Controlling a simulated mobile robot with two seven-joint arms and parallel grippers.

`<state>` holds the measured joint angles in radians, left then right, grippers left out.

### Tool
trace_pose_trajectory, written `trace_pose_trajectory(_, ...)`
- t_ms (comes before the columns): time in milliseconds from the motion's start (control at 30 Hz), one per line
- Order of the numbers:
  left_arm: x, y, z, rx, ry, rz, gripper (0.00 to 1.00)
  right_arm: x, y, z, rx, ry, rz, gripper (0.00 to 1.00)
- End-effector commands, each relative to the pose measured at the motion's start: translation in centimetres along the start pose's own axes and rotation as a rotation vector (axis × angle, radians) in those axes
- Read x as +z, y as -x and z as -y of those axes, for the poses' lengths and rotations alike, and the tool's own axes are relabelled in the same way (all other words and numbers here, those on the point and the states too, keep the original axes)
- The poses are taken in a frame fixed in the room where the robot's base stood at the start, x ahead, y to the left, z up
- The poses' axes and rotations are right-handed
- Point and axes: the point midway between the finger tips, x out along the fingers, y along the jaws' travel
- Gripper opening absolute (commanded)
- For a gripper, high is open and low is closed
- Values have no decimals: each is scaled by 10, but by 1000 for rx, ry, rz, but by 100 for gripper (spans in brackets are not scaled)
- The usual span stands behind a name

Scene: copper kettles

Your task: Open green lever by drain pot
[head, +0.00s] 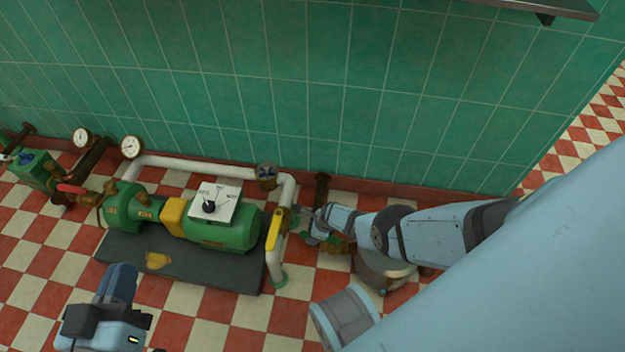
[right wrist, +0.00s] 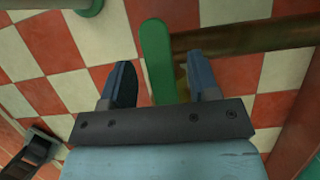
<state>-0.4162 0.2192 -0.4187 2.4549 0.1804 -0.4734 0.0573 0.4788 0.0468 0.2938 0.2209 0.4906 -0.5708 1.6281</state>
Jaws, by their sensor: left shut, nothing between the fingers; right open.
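The green lever (right wrist: 157,60) shows in the right wrist view as a long rounded bar. My right gripper (right wrist: 158,78) is open, with one finger on each side of the lever's lower part. Whether either finger touches it, I cannot tell. Brass of a valve (right wrist: 182,78) shows beside the lever, partly hidden by the right finger. In the head view my right gripper (head: 312,228) is low near the wall, right of the white pipe. A rounded metal pot (head: 384,271) stands on the floor, partly hidden under my right arm. My left gripper (head: 120,272) is shut and empty at the lower left.
A green pump (head: 230,229) stands on a dark base (head: 125,259). A white pipe (head: 288,190) with a yellow lever (head: 274,229) is close left of my right gripper. A red lever (head: 72,189) and gauges (head: 131,147) are farther left. A green tiled wall (head: 330,100) rises behind.

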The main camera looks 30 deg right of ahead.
Motion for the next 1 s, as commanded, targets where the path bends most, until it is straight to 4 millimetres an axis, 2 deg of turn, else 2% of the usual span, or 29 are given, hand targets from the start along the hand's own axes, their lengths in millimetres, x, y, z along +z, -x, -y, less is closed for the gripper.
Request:
trace_pose_trajectory(33, -15, 1, -3, -5, 7, -32, 0, 2, 11, 0, -1, 0, 0, 55)
trace_pose_trajectory(333, -85, 11, -15, -23, -7, -255, 0, 3, 62, 1, -2, -2, -1, 55)
trace_pose_trajectory(500, -49, 14, 7, -115, -30, -55, 0, 3, 90, 0, -2, -1, -1, 55)
trace_pose_trajectory(700, -5, 28, 28, -193, -44, 167, 0, 1, 111, 0, -1, -2, -1, 55)
trace_pose_trajectory(900, 23, 44, 40, -240, -47, 315, 0, 0, 128, 0, -1, -2, -1, 55)
trace_pose_trajectory(1000, 31, 48, 43, -250, -48, 352, 0, 0, 132, 0, -1, -2, -1, 55)
